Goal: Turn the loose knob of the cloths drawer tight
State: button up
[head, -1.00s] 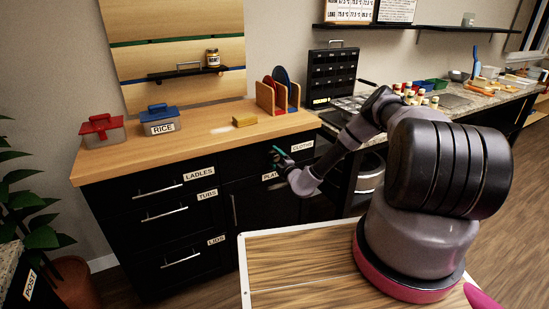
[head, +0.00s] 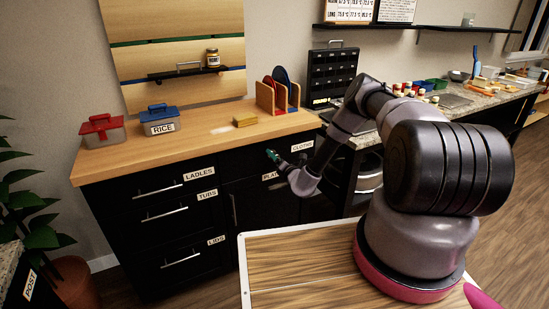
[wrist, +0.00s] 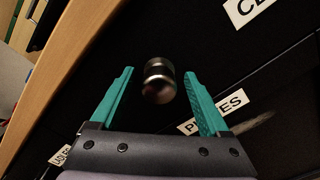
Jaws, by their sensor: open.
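The cloths drawer (head: 262,158) is a black front under the wooden counter, with a white label reading CLOTHS (head: 302,146). In the wrist view its round metal knob (wrist: 159,80) stands out from the black front, left of the partly cut-off label (wrist: 245,10). My gripper (wrist: 155,92) is open, with one teal finger on each side of the knob and visible gaps between. It holds nothing. In the head view my gripper (head: 272,155) is at the drawer front and the knob is hidden or too small to tell.
Below is a door or drawer labelled PLATES (wrist: 215,112). Drawers labelled LADLES (head: 198,174), TUBS (head: 207,195) and LIDS (head: 216,240) with bar handles are to the left.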

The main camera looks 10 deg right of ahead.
jog(key=n, duration=0.5)
jog(key=shift+a, duration=0.1)
jog(key=n, duration=0.2)
jog(key=shift+n, duration=0.4)
grip_shut()
jog(key=m, duration=0.4)
jog(key=shift+m, duration=0.3)
jog(key=shift+m, duration=0.5)
jog(key=m, duration=0.3)
jog(key=shift+m, duration=0.3)
